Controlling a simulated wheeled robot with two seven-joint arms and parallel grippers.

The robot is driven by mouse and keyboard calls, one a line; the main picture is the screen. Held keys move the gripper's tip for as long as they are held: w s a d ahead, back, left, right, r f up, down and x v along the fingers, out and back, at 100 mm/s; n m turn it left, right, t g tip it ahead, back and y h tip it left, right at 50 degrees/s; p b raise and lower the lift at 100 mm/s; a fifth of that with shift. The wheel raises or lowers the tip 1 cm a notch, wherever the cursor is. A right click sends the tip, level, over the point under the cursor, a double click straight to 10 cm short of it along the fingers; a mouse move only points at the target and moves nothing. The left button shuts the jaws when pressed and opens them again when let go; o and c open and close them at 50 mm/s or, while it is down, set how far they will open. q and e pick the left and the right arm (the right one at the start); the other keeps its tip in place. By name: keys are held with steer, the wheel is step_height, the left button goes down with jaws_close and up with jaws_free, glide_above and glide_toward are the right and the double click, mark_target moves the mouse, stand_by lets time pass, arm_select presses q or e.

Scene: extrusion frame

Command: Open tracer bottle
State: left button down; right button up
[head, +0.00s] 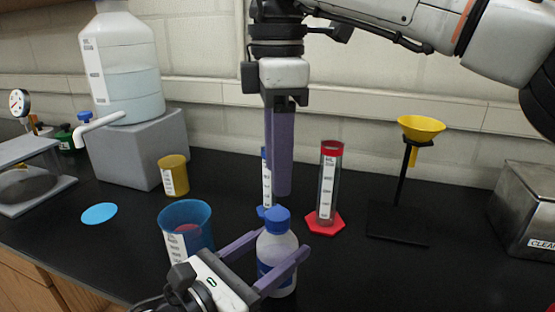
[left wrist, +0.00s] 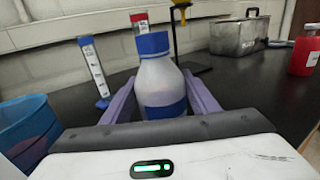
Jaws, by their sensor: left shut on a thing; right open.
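The tracer bottle (head: 277,255) is a white bottle with a blue cap (head: 277,219) and a blue band, upright near the front of the black bench. My left gripper (head: 275,262) has its two purple fingers on either side of the body and is shut on it. The bottle also shows in the left wrist view (left wrist: 160,86), between the fingers, its cap (left wrist: 152,44) on top. My right gripper (head: 280,190) hangs straight down above and behind the bottle, empty. Its fingers overlap in the head view, so their gap is hidden.
A blue beaker (head: 186,225) stands left of the bottle. A blue-based cylinder (head: 266,180) and a red-based cylinder (head: 328,185) stand behind it. A yellow funnel (head: 420,128) on a stand and a metal box (head: 528,210) are at right. Bench between bottle and box is clear.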

mark_target(277, 213)
steer(key=shift+f+m, duration=0.2)
steer(key=shift+m, duration=0.2)
step_height(277, 213, down, 8)
steer(key=shift+r, duration=0.2)
steer(key=shift+c, duration=0.3)
steer(key=c, duration=1)
steer(key=shift+c, duration=0.2)
